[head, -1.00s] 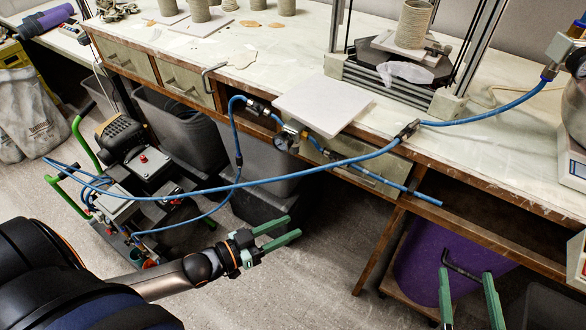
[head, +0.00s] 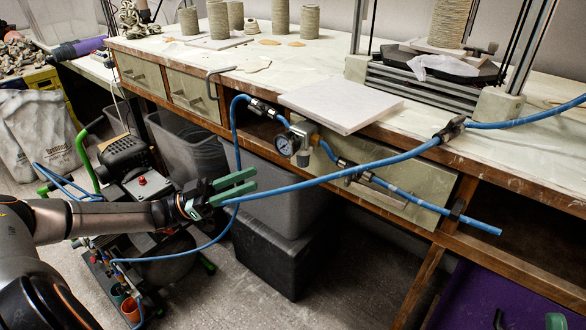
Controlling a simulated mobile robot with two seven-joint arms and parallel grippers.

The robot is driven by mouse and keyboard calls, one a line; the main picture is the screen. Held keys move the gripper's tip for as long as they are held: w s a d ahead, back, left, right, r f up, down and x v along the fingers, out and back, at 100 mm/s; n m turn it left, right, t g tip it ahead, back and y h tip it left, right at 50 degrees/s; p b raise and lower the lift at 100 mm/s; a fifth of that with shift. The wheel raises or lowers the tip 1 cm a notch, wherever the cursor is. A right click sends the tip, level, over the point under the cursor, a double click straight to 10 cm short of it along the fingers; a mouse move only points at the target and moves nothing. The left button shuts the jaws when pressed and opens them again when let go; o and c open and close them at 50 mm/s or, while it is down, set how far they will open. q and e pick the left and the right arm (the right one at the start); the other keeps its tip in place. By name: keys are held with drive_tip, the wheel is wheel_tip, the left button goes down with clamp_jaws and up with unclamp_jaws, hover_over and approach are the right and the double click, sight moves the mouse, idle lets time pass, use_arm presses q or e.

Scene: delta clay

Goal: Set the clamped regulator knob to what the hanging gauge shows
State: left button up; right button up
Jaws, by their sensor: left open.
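A round dial gauge with a white rim (head: 285,144) hangs beneath the bench's front edge, facing me; its reading is too small to tell. It joins a grey metal regulator body (head: 304,136) in the blue hose line. I cannot make out the knob clearly. My left gripper (head: 250,181), with green fingers, is open and empty, lower left of the gauge and apart from it in the picture. A blue hose passes close to its lower finger; I cannot tell whether they touch. Of my right gripper, only a green fingertip (head: 556,321) shows at the bottom right edge.
A white board (head: 340,104) overhangs the bench edge above the gauge. A blue hose (head: 340,172) runs across to a black clamp (head: 450,130). A compressor (head: 125,155) stands at left. Grey bins (head: 265,180) and a black box (head: 268,258) are under the bench.

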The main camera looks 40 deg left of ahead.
sight(303, 158)
use_arm(q)
drive_tip(key=b+x, duration=0.2)
drive_tip(key=x, duration=0.8)
drive_tip(key=shift+w+d+r, duration=0.1)
drive_tip(key=shift+w+d, duration=0.1)
drive_tip(key=shift+c, duration=0.3)
clamp_jaws()
